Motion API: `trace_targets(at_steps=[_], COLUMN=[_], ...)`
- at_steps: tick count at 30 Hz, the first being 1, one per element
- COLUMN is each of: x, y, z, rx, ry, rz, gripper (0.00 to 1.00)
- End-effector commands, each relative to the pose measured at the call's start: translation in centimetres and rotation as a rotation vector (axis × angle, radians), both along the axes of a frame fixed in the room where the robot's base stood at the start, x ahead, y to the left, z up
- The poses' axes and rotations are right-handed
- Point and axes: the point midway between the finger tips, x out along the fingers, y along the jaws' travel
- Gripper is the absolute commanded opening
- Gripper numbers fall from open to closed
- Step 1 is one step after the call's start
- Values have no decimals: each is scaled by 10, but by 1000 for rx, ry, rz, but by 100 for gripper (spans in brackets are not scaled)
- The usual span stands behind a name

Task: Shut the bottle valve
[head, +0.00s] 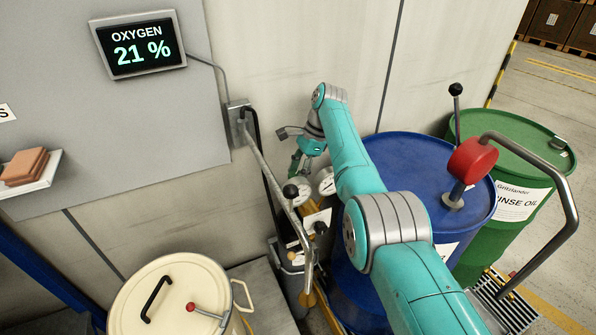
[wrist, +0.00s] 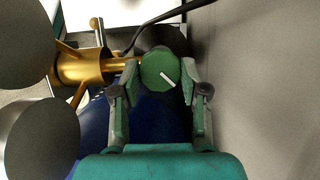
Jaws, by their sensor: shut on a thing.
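The bottle valve's round green handwheel (wrist: 158,72) with a white mark sits between my gripper's fingers in the wrist view. A brass stem joins it to the brass valve body (wrist: 80,66) on the left. My gripper (wrist: 160,84) is shut on the handwheel, with a finger on either side. In the head view my gripper (head: 300,165) is by the wall behind the blue drum, near the round gauges (head: 326,182). The handwheel is hard to make out there, and the bottle is mostly hidden.
A blue drum (head: 400,160) with a red-headed pump and a green drum (head: 520,150) stand at the right. A metal pipe (head: 275,180) with a black knob runs down beside my gripper. A cream bin (head: 150,295) is at the front left. The oxygen display (head: 138,45) reads 21 %.

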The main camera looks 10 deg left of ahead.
Motion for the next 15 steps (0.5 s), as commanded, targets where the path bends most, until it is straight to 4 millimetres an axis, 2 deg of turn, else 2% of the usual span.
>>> trace_targets(at_steps=[6, 7, 9, 15], x=[0, 0, 0, 0], y=[-1, -1, -1, 0], z=[0, 0, 0, 0], rx=[-1, -1, -1, -1], ry=[0, 0, 0, 0], rz=[-2, -2, -2, -1], gripper=[9, 52, 69, 70])
